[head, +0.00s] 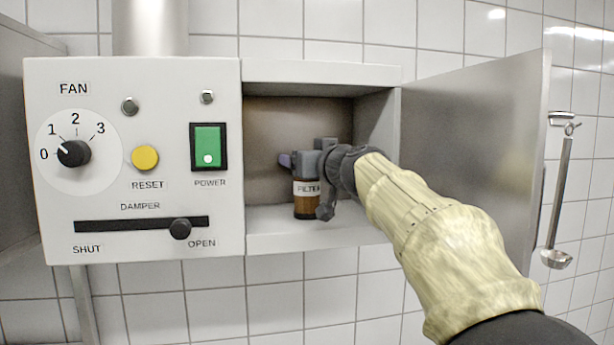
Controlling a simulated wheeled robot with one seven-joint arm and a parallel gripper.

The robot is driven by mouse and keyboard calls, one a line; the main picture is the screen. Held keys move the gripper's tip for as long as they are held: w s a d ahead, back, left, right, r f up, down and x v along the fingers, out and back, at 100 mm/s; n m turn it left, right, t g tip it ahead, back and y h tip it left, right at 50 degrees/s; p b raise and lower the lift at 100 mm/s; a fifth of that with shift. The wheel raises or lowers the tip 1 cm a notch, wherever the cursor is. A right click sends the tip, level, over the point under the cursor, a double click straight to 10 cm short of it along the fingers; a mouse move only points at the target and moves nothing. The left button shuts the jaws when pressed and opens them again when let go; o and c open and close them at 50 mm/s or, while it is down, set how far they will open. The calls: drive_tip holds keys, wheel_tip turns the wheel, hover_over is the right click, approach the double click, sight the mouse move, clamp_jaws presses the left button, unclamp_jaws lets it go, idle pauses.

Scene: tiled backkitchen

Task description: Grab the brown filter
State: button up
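The brown filter (306,207) is a small upright cylinder with a white band reading FILTER. It stands on the floor of the open compartment in the wall unit. My gripper (309,186) reaches in from the right and is at the filter's upper part. One dark finger end shows at the filter's right side, low down. A purplish piece shows to the left of the filter's top; I cannot tell what it belongs to. The gripper hides the filter's top and part of its right side. Whether the fingers touch the filter is not clear.
The compartment (270,243) has a wall on its right and an open metal door (475,150) beyond. A control panel (115,105) with dial, yellow button, green switch and damper slider borders it on the left. A ladle (560,200) hangs at the far right.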

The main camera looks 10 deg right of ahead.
drive_tip(key=shift+w, duration=0.25)
drive_tip(key=shift+s, duration=0.1)
drive_tip(key=c, duration=1.4)
